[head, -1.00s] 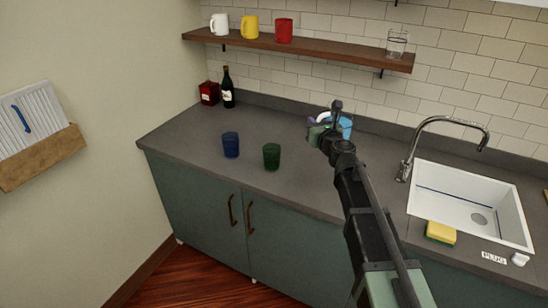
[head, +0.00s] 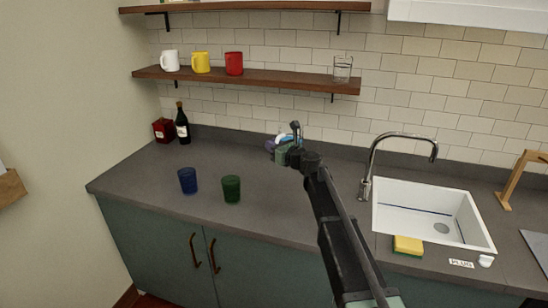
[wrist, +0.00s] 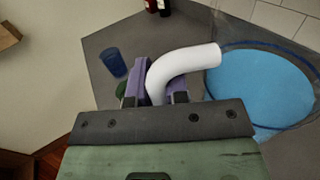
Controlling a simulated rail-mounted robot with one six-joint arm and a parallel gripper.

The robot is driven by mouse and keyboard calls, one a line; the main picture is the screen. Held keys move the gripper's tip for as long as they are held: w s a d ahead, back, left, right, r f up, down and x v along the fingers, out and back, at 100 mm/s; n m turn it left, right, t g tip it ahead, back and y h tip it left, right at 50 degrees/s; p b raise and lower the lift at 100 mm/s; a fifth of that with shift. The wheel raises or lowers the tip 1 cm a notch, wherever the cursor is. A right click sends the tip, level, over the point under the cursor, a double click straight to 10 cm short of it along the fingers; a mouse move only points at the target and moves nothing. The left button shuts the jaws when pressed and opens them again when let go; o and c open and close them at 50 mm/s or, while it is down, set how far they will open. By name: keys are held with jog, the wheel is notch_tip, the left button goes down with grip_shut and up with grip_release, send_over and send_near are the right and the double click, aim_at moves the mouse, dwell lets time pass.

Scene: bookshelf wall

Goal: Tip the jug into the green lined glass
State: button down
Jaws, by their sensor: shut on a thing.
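The jug has a white curved handle and bright blue contents. It fills the right of the wrist view (wrist: 262,88). In the head view only a small white and blue part of the jug (head: 284,139) shows behind my gripper (head: 282,150). In the wrist view my gripper (wrist: 157,92), with purple finger pads, is shut on the handle. I cannot tell whether the jug touches the counter. A green glass (head: 231,189) stands on the counter, left of and nearer than my gripper. In the wrist view the green glass (wrist: 121,90) is mostly hidden behind a finger.
A blue glass (head: 187,180) stands left of the green one. A dark bottle (head: 182,124) and red box (head: 163,131) are at the back left. The sink (head: 425,212), tap (head: 368,160) and sponge (head: 408,246) are to the right. The counter between jug and glasses is clear.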

jog(key=s+a+f+n+g+h, duration=0.2)
jog(key=s+a+f+n+g, duration=0.1)
jog(key=a+f+n+g, duration=0.5)
notch_tip(320, 180, down, 3)
jog(key=n+g, duration=0.2)
jog(key=n, duration=0.1)
jog(key=shift+n+g+h, duration=0.3)
jog(key=shift+n, duration=0.1)
dwell(0.7)
jog(key=shift+s+a+f+b, duration=0.1)
jog(key=shift+s+f+b, duration=0.1)
jog(key=shift+b, duration=0.15)
jog(key=shift+w+f+m+t+b, duration=0.1)
jog(key=shift+f+m+t+b, duration=0.15)
jog(key=shift+t+b, duration=0.5)
jog(key=shift+f+m+t+b, duration=0.1)
jog(key=shift+m+t+b, duration=0.2)
jog(key=shift+t, duration=0.85)
